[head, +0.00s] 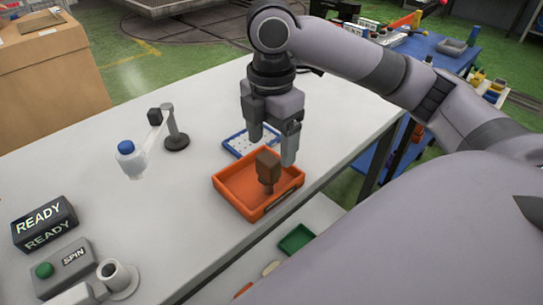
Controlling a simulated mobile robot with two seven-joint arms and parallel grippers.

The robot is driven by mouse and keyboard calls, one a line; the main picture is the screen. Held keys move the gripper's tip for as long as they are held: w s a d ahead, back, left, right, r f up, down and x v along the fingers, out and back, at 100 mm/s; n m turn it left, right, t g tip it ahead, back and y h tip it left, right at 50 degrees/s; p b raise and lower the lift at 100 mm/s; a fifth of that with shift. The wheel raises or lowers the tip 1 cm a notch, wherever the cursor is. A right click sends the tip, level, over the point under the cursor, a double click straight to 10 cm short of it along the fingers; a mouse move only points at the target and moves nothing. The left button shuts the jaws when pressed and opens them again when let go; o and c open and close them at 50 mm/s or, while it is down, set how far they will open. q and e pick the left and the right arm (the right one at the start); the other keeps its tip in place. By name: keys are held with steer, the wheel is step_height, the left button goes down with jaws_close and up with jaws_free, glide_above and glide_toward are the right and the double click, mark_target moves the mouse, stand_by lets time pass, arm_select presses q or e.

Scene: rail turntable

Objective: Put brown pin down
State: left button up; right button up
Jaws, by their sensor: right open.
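The brown pin (267,168) stands roughly upright in the orange tray (232,184), its wider block end up and its narrower end down. My right gripper (271,150) is open and points down just above and around the pin's top, with one finger to the left and behind and one to the right. I cannot tell whether a finger touches the pin. My left gripper is not in view.
A blue-edged tray (238,143) with a white perforated face lies behind the orange tray.

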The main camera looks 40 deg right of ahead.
step_height(320, 180, up, 6)
steer(key=shift+f+p, duration=0.1)
steer(key=shift+p, duration=0.65)
